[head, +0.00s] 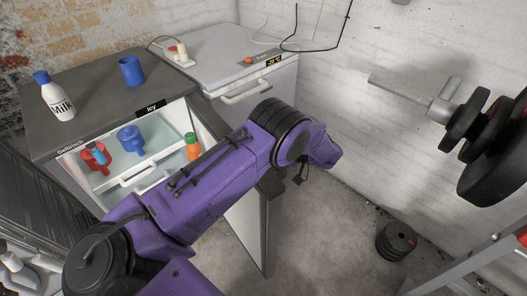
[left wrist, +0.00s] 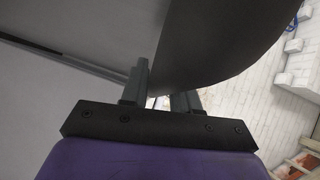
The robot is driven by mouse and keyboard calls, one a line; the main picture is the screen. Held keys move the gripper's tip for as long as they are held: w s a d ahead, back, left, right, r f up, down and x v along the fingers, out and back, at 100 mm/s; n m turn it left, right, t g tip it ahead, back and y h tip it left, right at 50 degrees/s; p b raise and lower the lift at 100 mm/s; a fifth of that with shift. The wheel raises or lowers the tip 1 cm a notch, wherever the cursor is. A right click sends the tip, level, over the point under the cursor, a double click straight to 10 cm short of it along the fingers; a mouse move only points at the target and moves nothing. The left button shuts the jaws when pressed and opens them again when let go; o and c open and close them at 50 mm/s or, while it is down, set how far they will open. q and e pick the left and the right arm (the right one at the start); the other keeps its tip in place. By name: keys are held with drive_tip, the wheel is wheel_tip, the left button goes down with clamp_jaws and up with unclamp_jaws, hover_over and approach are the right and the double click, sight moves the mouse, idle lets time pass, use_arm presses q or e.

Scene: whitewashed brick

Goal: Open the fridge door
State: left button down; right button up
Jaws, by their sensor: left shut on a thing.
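The dark-topped fridge (head: 85,88) stands at the left in the head view, with its inside showing. Its door (head: 248,232) is swung open toward me and to the right, white inside with a dark edge. My purple left arm crosses in front of the fridge and over the door. In the left wrist view my left gripper (left wrist: 160,95) is shut on a dark, curved part of the door (left wrist: 205,45); whether it is the handle or the edge I cannot tell. In the head view the fingers are hidden. My right gripper is not in view.
A milk bottle (head: 57,97) and a blue mug (head: 131,70) stand on the fridge. Inside are a red mug (head: 95,155), a blue mug (head: 130,139) and a bottle (head: 192,147). A chest freezer (head: 215,47) stands behind. Weight plates (head: 495,150) jut in at right.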

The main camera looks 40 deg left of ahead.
use_arm(q)
drive_tip(key=shift+w+a, duration=0.1)
drive_tip(key=shift+w, duration=0.2)
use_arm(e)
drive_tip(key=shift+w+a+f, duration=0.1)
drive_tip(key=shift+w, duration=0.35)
use_arm(q)
drive_tip(key=c, duration=0.9)
unclamp_jaws()
drive_tip(key=shift+c, duration=0.2)
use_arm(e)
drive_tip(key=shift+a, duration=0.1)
